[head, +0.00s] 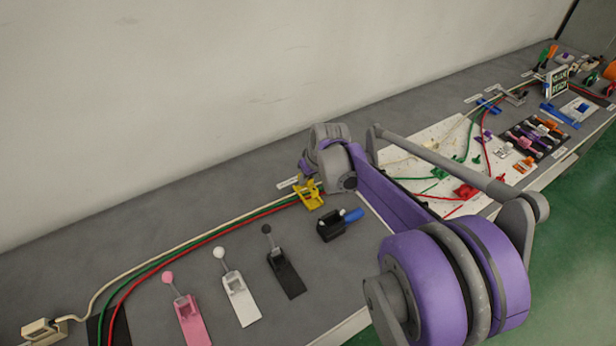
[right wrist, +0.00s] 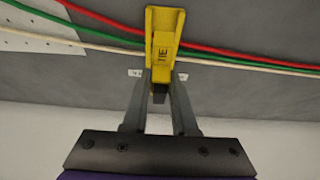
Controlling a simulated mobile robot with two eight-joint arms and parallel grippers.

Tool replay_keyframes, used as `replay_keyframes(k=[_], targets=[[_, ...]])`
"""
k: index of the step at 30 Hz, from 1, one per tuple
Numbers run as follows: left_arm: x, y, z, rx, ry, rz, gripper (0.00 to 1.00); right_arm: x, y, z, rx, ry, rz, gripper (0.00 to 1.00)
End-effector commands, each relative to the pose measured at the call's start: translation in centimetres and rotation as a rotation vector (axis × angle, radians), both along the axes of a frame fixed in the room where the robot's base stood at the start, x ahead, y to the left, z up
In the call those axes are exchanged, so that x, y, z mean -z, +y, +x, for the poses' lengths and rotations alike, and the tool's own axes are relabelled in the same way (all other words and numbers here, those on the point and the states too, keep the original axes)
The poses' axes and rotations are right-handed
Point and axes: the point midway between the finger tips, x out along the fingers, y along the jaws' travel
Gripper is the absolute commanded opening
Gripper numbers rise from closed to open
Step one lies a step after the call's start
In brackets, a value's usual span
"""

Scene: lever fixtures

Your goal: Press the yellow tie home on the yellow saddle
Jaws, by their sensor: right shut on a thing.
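The yellow saddle (head: 312,198) stands on the grey bench near the wall. In the right wrist view the yellow tie (right wrist: 162,52), marked TIE, lies along the yellow saddle (right wrist: 166,14). The red, green and cream cables run through there. My right gripper (right wrist: 160,88) is shut on the dark lower end of the tie, one finger at each side. In the head view the right gripper (head: 306,174) is at the saddle, partly hidden by my wrist. Whether the tie is fully seated cannot be told. My left gripper is not in view.
Pink (head: 186,310), white (head: 237,293) and black (head: 284,268) lever fixtures stand left of my arm. A black block with a blue handle (head: 338,223) is close below the saddle. A white board (head: 420,148) with fittings lies beyond my arm.

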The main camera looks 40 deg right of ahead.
Motion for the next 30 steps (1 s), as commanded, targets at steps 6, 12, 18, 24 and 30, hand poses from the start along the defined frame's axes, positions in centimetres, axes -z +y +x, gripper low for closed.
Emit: replay_keyframes(k=[6, 12, 18, 24, 30], targets=[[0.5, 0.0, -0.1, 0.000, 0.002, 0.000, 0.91, 0.7, 0.0, 0.0, 0.000, 0.000, 0.000, 0.00], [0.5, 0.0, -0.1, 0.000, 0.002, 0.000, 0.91, 0.7, 0.0, 0.0, 0.000, 0.000, 0.000, 0.00], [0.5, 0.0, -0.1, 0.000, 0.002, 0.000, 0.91, 0.8, 0.0, 0.0, 0.000, 0.000, 0.000, 0.00], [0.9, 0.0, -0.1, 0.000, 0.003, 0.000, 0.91, 1.3, 0.0, 0.0, 0.000, 0.000, 0.000, 0.00], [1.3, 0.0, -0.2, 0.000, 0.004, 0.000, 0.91, 1.9, 0.0, 0.0, 0.000, 0.000, 0.000, 0.00]])
